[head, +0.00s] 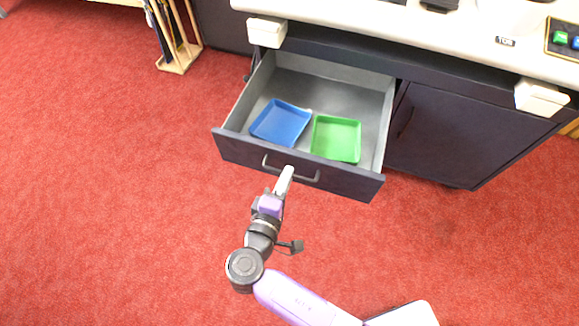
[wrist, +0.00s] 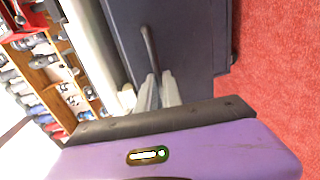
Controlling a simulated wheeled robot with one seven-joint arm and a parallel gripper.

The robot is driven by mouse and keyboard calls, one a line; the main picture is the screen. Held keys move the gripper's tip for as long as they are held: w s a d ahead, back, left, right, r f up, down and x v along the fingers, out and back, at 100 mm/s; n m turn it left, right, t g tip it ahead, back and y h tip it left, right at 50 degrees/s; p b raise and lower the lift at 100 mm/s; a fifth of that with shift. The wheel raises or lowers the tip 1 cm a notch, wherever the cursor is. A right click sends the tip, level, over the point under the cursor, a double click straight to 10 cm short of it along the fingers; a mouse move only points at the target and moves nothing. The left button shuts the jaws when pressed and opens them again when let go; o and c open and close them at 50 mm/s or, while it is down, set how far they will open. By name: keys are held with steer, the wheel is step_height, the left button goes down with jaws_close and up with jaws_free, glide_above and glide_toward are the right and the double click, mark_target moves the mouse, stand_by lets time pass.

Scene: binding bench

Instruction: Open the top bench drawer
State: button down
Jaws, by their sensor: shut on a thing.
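The top bench drawer (head: 240,148) is pulled well out from under the bench top in the head view, with its grey inside showing. Its dark front carries a grey bar handle (head: 308,180). My gripper (head: 285,176) is at the handle, left of its middle, and shut on it. In the wrist view, the two pale fingers of my gripper (wrist: 160,88) close around the handle (wrist: 149,48) against the dark drawer front (wrist: 190,35).
A blue tray (head: 281,122) and a green tray (head: 337,138) lie in the drawer. A dark cabinet door (head: 455,135) is at right under the white bench top (head: 420,28). A wooden rack (head: 180,58) stands at the upper left. Red carpet floor is clear at left.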

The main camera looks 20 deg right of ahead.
stand_by(0.3)
steer(key=c, duration=1.5)
jaws_free()
steer(key=shift+s+a, duration=0.1)
steer(key=shift+p+v, duration=0.75)
steer(key=shift+v, duration=3.1)
